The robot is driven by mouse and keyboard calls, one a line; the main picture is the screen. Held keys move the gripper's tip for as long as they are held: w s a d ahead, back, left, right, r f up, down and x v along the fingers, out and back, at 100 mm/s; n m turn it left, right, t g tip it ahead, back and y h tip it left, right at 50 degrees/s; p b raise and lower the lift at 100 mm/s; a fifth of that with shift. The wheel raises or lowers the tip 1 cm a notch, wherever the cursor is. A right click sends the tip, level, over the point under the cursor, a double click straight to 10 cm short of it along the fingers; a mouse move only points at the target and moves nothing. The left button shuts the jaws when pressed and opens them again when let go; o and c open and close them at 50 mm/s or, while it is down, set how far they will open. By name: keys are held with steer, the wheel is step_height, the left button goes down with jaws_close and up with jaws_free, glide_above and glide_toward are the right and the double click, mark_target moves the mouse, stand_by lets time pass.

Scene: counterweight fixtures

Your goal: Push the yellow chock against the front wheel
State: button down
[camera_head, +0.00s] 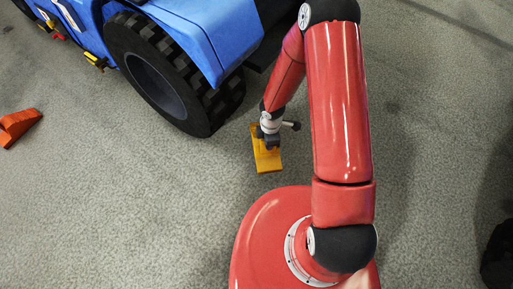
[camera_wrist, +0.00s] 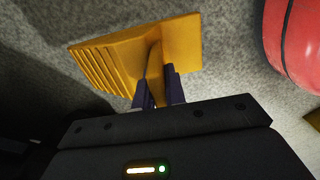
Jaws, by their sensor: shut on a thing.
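The yellow chock (camera_head: 267,159) is on or just above the grey floor, to the right of the front wheel (camera_head: 165,80) in the head view. A gap of floor shows between the chock and the black tyre. In the wrist view the chock (camera_wrist: 120,55) shows its ridged face at the left and an upright rib in the middle. My gripper (camera_head: 268,143) is above the chock, and its fingers (camera_wrist: 158,92) are shut on that rib. Whether the chock's underside touches the floor is hard to tell.
The blue vehicle (camera_head: 200,30) fills the top left of the head view. An orange wedge (camera_head: 17,126) lies on the floor at the far left. A dark object (camera_head: 498,255) is at the lower right edge. The floor below the wheel is clear.

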mark_target(258, 153)
steer(key=n, duration=0.2)
steer(key=a+n, duration=0.1)
steer(key=a+f+n+b, duration=0.1)
steer(key=n, duration=0.1)
steer(key=shift+a+f+n, duration=0.1)
steer(key=shift+a+n, duration=0.15)
steer(key=shift+n, duration=0.05)
steer(key=n, duration=0.1)
steer(key=a+n, duration=0.1)
steer(key=n, duration=0.1)
steer(key=shift+a+f, duration=0.2)
steer(key=shift+n, duration=0.3)
steer(key=shift+f+b, duration=2.95)
steer(key=shift+f, duration=0.1)
steer(key=shift+f+b, duration=0.35)
steer(key=shift+f, duration=0.05)
steer(key=c, duration=1.4)
jaws_free()
steer(key=shift+o, duration=0.2)
